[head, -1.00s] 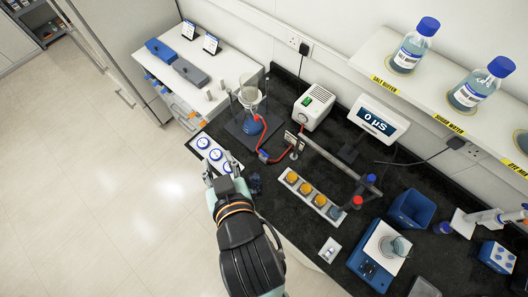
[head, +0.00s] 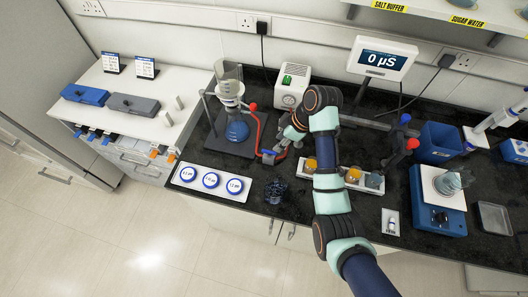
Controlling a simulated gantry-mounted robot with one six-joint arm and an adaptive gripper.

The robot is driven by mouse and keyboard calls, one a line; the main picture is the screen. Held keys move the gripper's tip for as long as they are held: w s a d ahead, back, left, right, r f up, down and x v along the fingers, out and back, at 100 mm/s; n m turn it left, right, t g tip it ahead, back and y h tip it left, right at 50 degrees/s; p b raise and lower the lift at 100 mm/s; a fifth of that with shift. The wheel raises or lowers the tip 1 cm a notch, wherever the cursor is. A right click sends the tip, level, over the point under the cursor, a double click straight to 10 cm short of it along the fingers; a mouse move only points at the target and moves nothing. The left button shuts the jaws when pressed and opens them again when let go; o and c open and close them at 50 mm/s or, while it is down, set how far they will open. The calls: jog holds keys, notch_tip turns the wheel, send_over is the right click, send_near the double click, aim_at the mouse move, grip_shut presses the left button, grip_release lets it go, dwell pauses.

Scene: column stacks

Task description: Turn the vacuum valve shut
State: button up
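The filter rig holds a glass funnel over a flask of blue liquid (head: 237,130) at the back left of the black bench. My gripper (head: 281,147) is low, just right of this fitting and in front of the pump. Its fingers are small and partly hidden by the wrist, so contact and finger opening cannot be told. The valve handle's angle is unclear.
My arm crosses in front of a white rack of amber-topped jars (head: 352,182). A white tray with round blue-rimmed discs (head: 210,181) and a dark mesh cup (head: 276,190) are at the front. A conductivity display (head: 382,58) reads 0 µS.

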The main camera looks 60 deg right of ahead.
aim_at(272, 152)
jog(key=b+x, duration=0.1)
jog(key=x, duration=0.5)
jog(key=shift+w+a+f, duration=0.1)
jog(key=shift+f, duration=0.25)
grip_shut()
